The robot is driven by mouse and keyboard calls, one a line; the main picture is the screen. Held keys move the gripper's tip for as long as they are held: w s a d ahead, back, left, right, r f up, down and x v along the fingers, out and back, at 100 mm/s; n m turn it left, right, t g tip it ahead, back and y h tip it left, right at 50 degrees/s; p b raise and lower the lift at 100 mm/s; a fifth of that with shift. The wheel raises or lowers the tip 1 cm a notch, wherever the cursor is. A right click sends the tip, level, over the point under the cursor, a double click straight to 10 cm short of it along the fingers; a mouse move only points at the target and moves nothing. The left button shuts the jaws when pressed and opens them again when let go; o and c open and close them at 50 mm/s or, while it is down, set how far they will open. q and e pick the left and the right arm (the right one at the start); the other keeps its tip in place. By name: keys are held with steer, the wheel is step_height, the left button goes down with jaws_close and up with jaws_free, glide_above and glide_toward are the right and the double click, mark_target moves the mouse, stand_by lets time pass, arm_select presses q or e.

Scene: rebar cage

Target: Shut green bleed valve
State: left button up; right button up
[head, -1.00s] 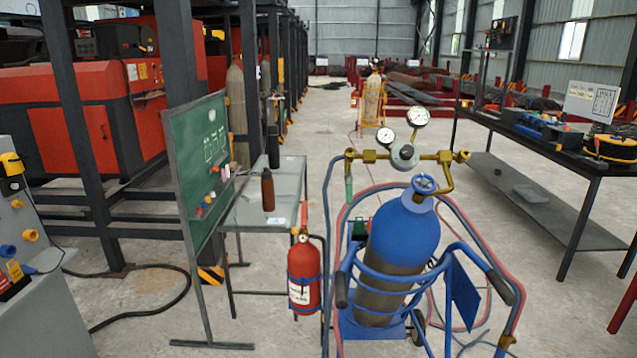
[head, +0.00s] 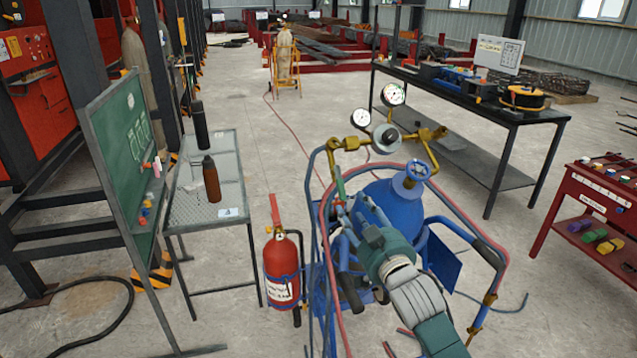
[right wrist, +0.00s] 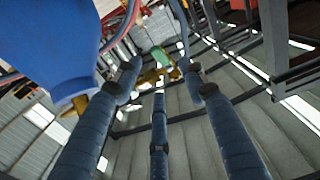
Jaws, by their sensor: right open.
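A blue gas cylinder (head: 402,203) stands in a blue cart, with a brass manifold (head: 352,144) and two round gauges above it. A small green part (head: 339,187), which looks like the green bleed valve, hangs under the manifold's left end. In the right wrist view a green part (right wrist: 175,73) shows beside brass fittings, beyond the fingertips. My right gripper (head: 348,212) is open, its fingers pointing up toward the green part from just below. The wrist view shows its spread fingers (right wrist: 160,82) with nothing between them. Whether a finger touches the valve cannot be told. My left gripper is out of view.
Red and blue hoses (head: 324,225) loop around the cart close to my right gripper. A red fire extinguisher (head: 282,270) is left of the cart. A green board (head: 122,140) and mesh table (head: 225,165) stand further left. A red tool cart (head: 600,205) is at the right.

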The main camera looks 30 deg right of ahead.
mark_target(344, 190)
steer(key=p+x, duration=0.2)
steer(key=x, duration=0.7)
steer(key=shift+d, duration=0.2)
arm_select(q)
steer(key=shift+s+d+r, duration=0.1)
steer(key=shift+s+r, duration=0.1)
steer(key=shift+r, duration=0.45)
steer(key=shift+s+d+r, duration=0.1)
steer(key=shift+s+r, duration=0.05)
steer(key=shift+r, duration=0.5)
arm_select(e)
steer(key=shift+w+d, duration=0.15)
steer(key=shift+w, duration=0.4)
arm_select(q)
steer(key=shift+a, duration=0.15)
arm_select(e)
jaws_close()
